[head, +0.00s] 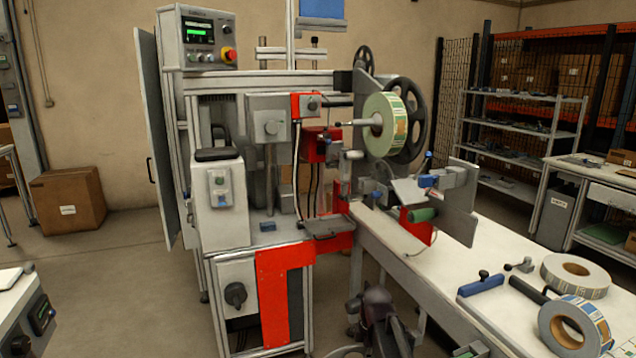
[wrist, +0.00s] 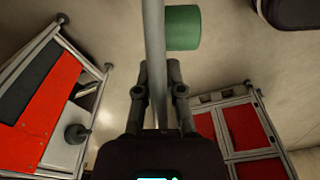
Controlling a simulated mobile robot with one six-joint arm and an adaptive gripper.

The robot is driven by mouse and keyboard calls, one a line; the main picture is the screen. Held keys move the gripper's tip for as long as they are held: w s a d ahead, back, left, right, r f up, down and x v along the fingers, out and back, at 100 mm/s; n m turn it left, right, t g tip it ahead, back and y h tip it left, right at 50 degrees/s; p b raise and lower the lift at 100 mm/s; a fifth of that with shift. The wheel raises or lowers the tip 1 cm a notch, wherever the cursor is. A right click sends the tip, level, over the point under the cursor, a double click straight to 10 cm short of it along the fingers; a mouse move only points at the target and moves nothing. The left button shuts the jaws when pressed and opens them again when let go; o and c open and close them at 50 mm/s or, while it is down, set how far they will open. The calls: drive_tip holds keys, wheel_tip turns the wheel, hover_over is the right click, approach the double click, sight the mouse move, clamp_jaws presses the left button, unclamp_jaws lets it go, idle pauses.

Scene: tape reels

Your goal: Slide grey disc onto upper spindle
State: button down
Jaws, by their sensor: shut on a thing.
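The grey disc (wrist: 153,40) shows nearly edge-on in the wrist view, as a long pale strip running up from my gripper (wrist: 158,72). My gripper is shut on it, one dark finger on each side. A green cylinder (wrist: 183,27) lies against or just beyond its right face; I cannot tell which. In the head view my dark arm shows at the bottom, well below the machine's spindles. A silver spindle (head: 349,123) high on the machine passes through a label reel (head: 385,125), with a black spoked wheel (head: 414,133) behind it.
A white table (head: 470,265) stands right of the machine, holding label reels (head: 575,277) and a blue-handled tool (head: 481,285). A grey plate (head: 461,203) with a green roller (head: 423,214) stands at the machine's right.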

drive_tip(key=w+a+r+m+t+y+p, duration=0.1)
drive_tip(key=w+a+r+m+t+p, duration=0.3)
drive_tip(key=r+p, duration=1.2)
drive_tip(key=w+a+r+m+t+y+p, duration=0.1)
drive_tip(key=w+a+r+m+t+p, duration=0.3)
drive_tip(key=w+r+p, duration=0.5)
drive_tip(key=w+a+r+m+t+y+p, duration=0.1)
drive_tip(key=w+a+r+m+t+p, duration=0.3)
drive_tip(key=r+p, duration=2.1)
wheel_tip(320, 180, up, 11)
drive_tip(key=w+m, duration=0.1)
drive_tip(key=w, duration=0.2)
drive_tip(key=shift+m, duration=0.3)
drive_tip(key=shift+r, duration=0.1)
drive_tip(key=shift+d, duration=0.25)
drive_tip(key=shift+w+d, duration=0.3)
drive_tip(key=shift+d, duration=0.6)
drive_tip(key=shift+w+d, duration=0.3)
drive_tip(key=shift+d, duration=0.6)
drive_tip(key=shift+w+d, duration=0.3)
drive_tip(key=shift+d, duration=0.6)
drive_tip(key=shift+w+d, duration=0.25)
drive_tip(key=shift+d, duration=0.65)
drive_tip(key=shift+w+d, duration=0.3)
drive_tip(key=shift+d, duration=0.6)
drive_tip(key=shift+d, duration=0.15)
